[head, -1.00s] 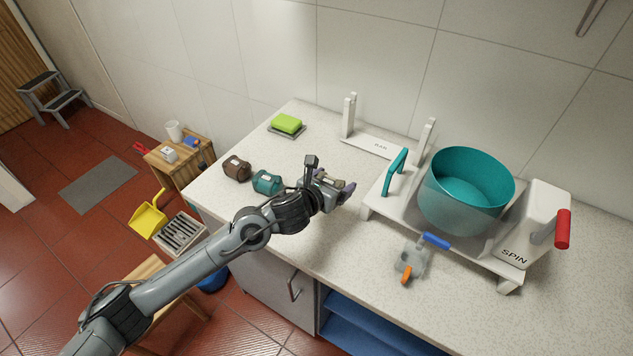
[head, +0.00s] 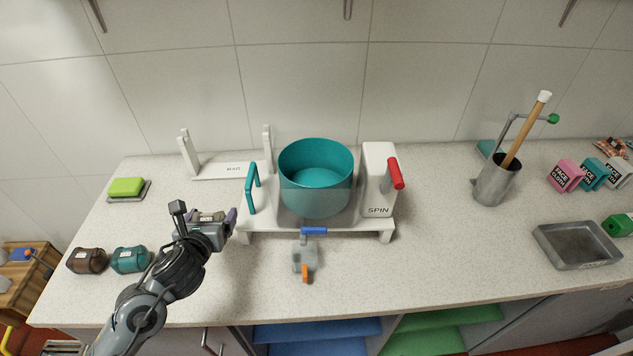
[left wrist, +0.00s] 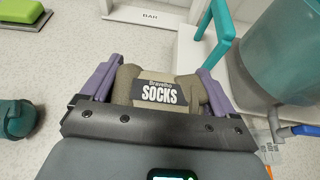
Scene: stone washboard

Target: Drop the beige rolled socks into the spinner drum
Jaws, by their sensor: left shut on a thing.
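The beige rolled socks (left wrist: 160,90), with a dark label reading SOCKS, are held between the purple fingers of my left gripper (left wrist: 157,88) in the left wrist view. In the head view my left gripper (head: 215,220) is over the counter, left of the spinner, and the socks (head: 208,216) are mostly hidden by it. The spinner drum (head: 316,178) is an open teal bowl on a white stand marked SPIN. It also shows in the left wrist view (left wrist: 290,50). My right gripper is not in view.
A teal handle (head: 252,188) stands between my left gripper and the drum. A red-handled lever (head: 395,174) is right of it, and a blue-handled tap (head: 313,231) in front. Brown (head: 87,260) and teal (head: 130,259) rolls lie left. A green sponge (head: 126,187) is behind them.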

